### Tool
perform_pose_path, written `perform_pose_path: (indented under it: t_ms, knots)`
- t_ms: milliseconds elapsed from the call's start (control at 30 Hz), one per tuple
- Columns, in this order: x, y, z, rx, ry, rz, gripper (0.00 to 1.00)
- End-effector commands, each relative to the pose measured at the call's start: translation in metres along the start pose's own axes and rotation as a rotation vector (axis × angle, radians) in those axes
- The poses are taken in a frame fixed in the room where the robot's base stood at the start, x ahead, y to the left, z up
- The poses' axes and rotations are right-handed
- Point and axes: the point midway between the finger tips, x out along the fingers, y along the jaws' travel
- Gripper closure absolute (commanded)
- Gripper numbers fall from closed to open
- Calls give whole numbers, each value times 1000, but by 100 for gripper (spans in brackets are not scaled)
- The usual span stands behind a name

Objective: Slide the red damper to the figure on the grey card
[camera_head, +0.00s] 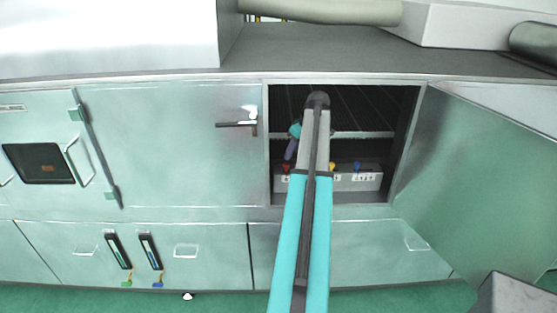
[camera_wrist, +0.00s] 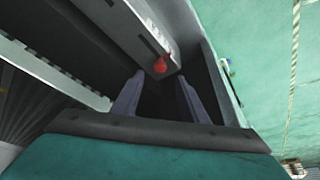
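A small red knob (camera_head: 286,168), which I take for the red damper, sits at the left end of a grey box front inside the open compartment. In the wrist view the red knob (camera_wrist: 161,64) shows just beyond and between my fingertips. My gripper (camera_wrist: 160,78) is open, with both purple fingers apart and nothing seen between them. In the head view my gripper (camera_head: 289,156) points down at the red knob, and my arm hides part of the box. I cannot tell whether the fingers touch the knob. I cannot make out a grey card.
The grey box (camera_head: 345,183) also bears yellow (camera_head: 332,167) and blue (camera_head: 357,167) knobs with white labels. An open door (camera_head: 490,165) stands right of the compartment; a shut door (camera_head: 165,150) is left. Compartment walls are close around my gripper. Two dark gauges (camera_head: 118,250) hang below left.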

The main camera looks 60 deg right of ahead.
Motion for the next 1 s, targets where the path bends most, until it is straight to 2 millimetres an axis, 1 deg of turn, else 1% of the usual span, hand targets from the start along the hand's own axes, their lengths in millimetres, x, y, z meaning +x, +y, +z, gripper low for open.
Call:
perform_pose_path:
  t_ms: [67,367,567,767,1000]
  knots:
    - [-2,1,0,-1,1,1,60]
    - [1,-6,-6,-10,1,-3,60]
    - [7,-8,-7,-13,0,-6,60]
    - [21,-9,-9,-14,0,-6,60]
    - [46,-10,-9,-15,-1,-7,60]
